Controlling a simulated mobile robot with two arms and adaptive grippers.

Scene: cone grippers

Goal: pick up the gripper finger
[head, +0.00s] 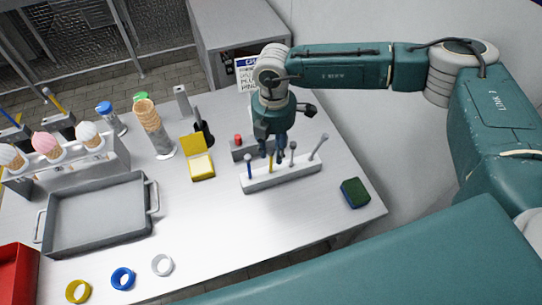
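My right gripper (274,153) points down over a white rack (285,180) on the table. Its dark fingertips are close to the upright tools in the rack, and the view is too small to show whether they touch one or are open or shut. The rack holds a blue-topped stick (249,166), a yellow stick (270,164) and grey-headed sticks (292,152), one of them longer and tilted (318,146). I cannot tell which of these, if any, is the gripper finger. My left gripper is not in view.
A grey block with a red knob (239,143) stands behind the rack. A yellow open box (201,168), a cone stack (148,115) and a grey tray (101,210) are left. A green-topped sponge (355,193) lies right. Table front between the rings (162,265) and sponge is clear.

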